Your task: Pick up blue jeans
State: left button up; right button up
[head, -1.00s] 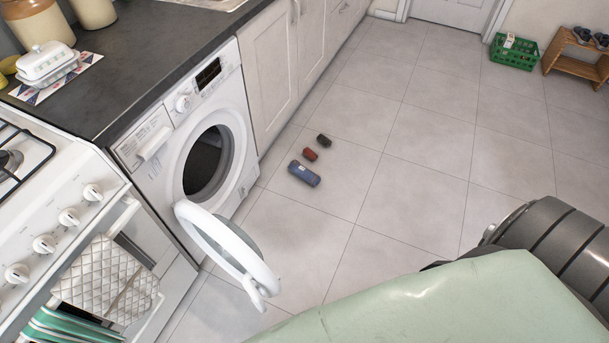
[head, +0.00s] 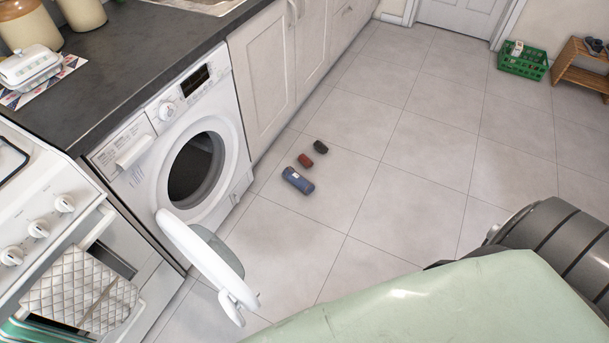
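The blue jeans appear as a rolled blue bundle with a small pale label (head: 297,181), lying on the tiled floor in front of the washer, in the head view. A red rolled bundle (head: 305,160) and a black one (head: 320,147) lie just beyond it in a line, apart from each other. The washer (head: 190,160) stands under the counter with its round door (head: 205,258) swung open and its drum dark. Neither of my grippers is in view. A grey and pale green arm part of mine fills the lower right.
A cooker (head: 40,225) with a hanging quilted cloth (head: 80,293) stands at the lower left. A green crate (head: 523,61) and a wooden rack (head: 583,68) are at the far right. The floor right of the bundles is clear.

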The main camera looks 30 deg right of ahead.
aim_at(289, 173)
jog(key=i+l+u, duration=0.25)
jog(key=l+u, duration=0.2)
jog(key=l, duration=1.1)
jog(key=l+u, duration=0.45)
jog(key=l, duration=1.05)
